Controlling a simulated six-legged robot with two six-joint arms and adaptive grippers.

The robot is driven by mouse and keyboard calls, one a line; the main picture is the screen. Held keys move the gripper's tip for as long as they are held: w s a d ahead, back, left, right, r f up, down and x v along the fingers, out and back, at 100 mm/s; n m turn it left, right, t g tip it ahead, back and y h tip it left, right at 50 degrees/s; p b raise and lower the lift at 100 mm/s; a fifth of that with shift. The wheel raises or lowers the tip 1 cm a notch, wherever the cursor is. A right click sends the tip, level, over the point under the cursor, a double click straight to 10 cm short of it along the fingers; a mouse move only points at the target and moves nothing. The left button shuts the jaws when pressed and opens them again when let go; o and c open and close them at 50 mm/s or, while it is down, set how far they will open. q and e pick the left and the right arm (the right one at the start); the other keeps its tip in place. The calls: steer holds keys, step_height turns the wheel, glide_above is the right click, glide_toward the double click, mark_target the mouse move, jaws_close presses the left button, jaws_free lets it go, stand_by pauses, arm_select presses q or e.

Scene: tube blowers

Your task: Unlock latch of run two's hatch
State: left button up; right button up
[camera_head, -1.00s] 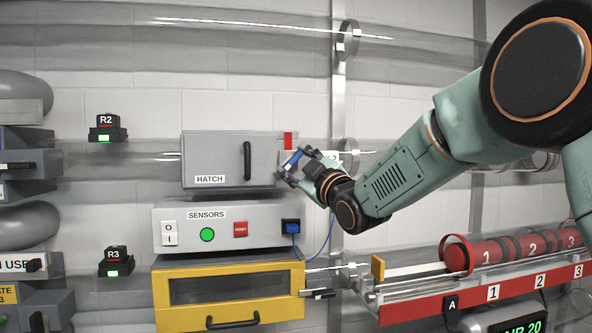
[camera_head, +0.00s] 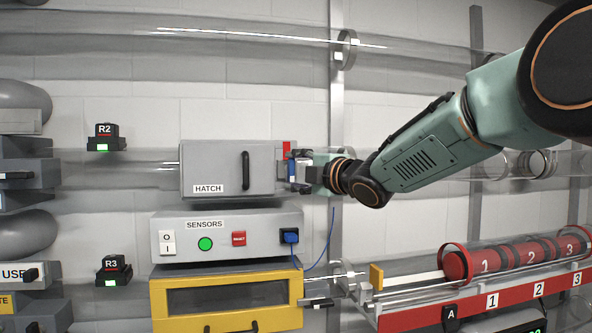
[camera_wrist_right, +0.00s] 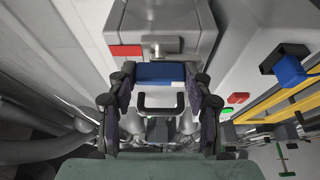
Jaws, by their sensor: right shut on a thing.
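The grey hatch box (camera_head: 225,168) labelled HATCH is in line with the R2 unit and has a black upright handle (camera_head: 245,170) on its front. At its right end are a small red patch (camera_head: 287,149) and the blue latch piece (camera_head: 292,172), which stands upright. In the right wrist view the blue latch piece (camera_wrist_right: 160,73) lies between my finger pads, with the red patch (camera_wrist_right: 126,51) beside it. My right gripper (camera_head: 299,172) is shut on the blue latch piece, reaching in from the right. The fingers partly hide the latch. My left gripper is not in view.
The R2 unit (camera_head: 104,138) with a green light is on the left. Below the hatch are the SENSORS box (camera_head: 265,220) and a yellow drawer (camera_head: 250,270). A blue cable (camera_head: 325,255) hangs at the right. A red rack (camera_head: 420,312) holds red canisters at the lower right.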

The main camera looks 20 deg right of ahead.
steer(key=shift+f+n, duration=0.1)
steer(key=shift+n, duration=0.2)
steer(key=o, duration=1.2)
steer(key=shift+c, duration=0.2)
steer(key=shift+s, duration=0.1)
steer(key=v, duration=0.7)
steer(key=shift+s, duration=0.15)
